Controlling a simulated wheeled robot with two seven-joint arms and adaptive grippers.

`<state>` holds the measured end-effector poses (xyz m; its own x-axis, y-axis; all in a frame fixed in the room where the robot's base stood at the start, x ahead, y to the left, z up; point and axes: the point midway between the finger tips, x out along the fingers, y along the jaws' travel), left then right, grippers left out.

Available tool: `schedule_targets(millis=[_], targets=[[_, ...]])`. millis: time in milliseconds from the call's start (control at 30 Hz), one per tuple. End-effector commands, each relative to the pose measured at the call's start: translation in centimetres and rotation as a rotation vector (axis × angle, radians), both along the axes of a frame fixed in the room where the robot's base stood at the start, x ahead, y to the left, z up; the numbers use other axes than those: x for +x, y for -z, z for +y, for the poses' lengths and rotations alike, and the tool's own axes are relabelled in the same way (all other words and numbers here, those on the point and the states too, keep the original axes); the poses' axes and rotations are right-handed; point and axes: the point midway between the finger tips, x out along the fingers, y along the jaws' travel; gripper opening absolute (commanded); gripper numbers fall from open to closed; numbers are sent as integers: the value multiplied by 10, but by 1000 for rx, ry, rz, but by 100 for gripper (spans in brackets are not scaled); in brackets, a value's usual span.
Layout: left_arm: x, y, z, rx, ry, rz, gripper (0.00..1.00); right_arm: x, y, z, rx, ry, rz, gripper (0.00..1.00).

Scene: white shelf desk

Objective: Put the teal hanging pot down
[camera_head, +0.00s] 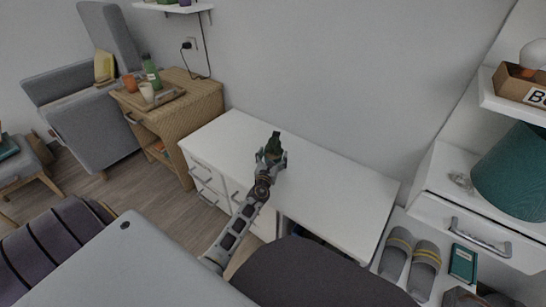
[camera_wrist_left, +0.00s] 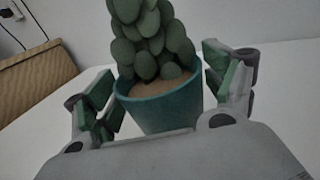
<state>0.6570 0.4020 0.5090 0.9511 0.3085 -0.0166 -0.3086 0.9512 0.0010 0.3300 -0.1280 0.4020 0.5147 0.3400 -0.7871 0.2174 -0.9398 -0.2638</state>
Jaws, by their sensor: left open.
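The teal hanging pot (camera_wrist_left: 160,108) holds brown soil and a green plant with rounded leaves (camera_wrist_left: 150,35). In the left wrist view it stands upright between the two fingers of my left gripper (camera_wrist_left: 165,100). The fingers are spread, with gaps on both sides of the pot. In the head view the plant (camera_head: 274,143) shows just beyond my left gripper (camera_head: 271,158), over the white desk (camera_head: 325,195). The pot's base is hidden, so its contact with the desk top cannot be seen. My right gripper is not in view.
The desk top is clear around the pot. A wicker cabinet (camera_head: 200,105) with a tray, bottle and cups stands to the left. A dark chair (camera_head: 310,275) is at the front. White shelving with slippers (camera_head: 424,265) and a teal lampshade (camera_head: 515,175) is at the right.

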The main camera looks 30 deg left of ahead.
Motion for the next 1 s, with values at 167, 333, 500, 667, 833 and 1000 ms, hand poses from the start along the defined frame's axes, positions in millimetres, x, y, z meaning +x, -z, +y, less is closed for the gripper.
schedule_targets(millis=[167,333,500,667,833,1000], targets=[[0,-1,0,0,0,0,84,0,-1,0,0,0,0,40],[-2,-3,0,1,0,0,84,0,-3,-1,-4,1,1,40],[-12,-3,-4,1,0,1,84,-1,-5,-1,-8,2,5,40],[-25,-4,-8,2,1,2,84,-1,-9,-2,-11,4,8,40],[-39,-4,-12,3,1,1,84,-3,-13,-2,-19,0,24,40],[-54,-4,-18,1,1,1,84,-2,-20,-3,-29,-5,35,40]])
